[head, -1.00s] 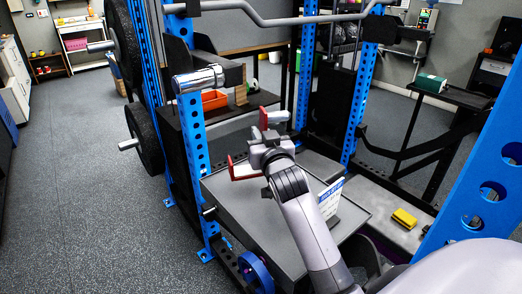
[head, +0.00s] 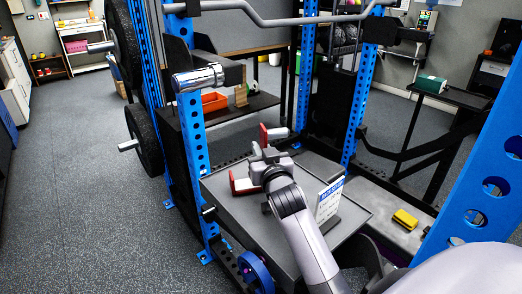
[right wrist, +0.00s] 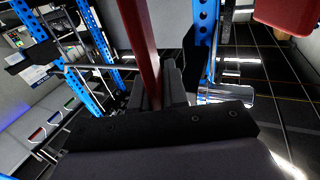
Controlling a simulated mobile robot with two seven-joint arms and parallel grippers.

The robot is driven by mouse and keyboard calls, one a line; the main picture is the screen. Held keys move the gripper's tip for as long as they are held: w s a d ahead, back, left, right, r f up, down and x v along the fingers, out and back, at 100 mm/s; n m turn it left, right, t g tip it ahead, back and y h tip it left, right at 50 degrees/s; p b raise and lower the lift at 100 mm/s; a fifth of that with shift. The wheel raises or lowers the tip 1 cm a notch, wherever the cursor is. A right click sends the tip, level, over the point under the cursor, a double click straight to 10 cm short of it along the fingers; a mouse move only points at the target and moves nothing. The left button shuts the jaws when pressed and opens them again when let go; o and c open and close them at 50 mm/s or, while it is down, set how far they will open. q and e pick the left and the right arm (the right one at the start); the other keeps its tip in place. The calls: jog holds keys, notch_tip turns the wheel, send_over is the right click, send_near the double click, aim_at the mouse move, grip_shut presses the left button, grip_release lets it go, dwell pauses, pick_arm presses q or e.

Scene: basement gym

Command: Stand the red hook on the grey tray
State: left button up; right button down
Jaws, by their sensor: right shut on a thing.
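The red hook (head: 242,186) is held over the back left part of the grey tray (head: 250,215), inside the blue rack. One red end shows above and behind my right gripper (head: 268,156), and a red lower arm shows to its left. My right gripper is shut on the hook and hides its middle. In the right wrist view, a red bar (right wrist: 140,45) runs between the fingers and a red block (right wrist: 287,14) shows at the top right. I cannot tell whether the hook touches the tray. My left gripper is not in view.
A white sign (head: 329,198) stands on the tray's right side, close to my right arm. Blue rack posts (head: 195,150) flank the tray. A chrome bar end (head: 199,78) juts out above it. A yellow object (head: 405,219) lies farther right.

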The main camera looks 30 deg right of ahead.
jog(key=shift+f, duration=0.3)
